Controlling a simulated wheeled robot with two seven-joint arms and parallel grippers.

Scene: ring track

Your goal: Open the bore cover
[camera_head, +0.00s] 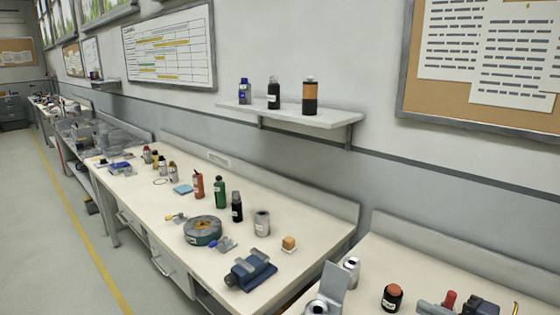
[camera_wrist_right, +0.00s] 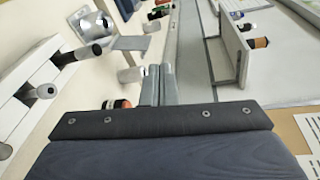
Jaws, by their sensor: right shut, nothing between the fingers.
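A silver-grey block with a round bore (camera_head: 317,307) is at the bottom edge of the head view, partly cut off. A flat grey plate, which looks like the bore cover (camera_head: 334,285), stands upright beside the opening. In the wrist view the block (camera_wrist_right: 90,23) and plate (camera_wrist_right: 129,43) show at the upper left, the plate standing out from the block. My right gripper (camera_wrist_right: 159,70) has its two grey fingers together with nothing between them, apart from the plate. In the head view I cannot make it out surely among the parts at lower right. My left gripper is not in view.
A white can (camera_head: 351,268) stands close behind the plate. A dark jar with a red lid (camera_head: 392,298) is to the right and shows left of my fingers in the wrist view (camera_wrist_right: 115,104). A wall shelf (camera_head: 290,112) holds bottles. A blue vise (camera_head: 250,270) sits on the neighbouring bench.

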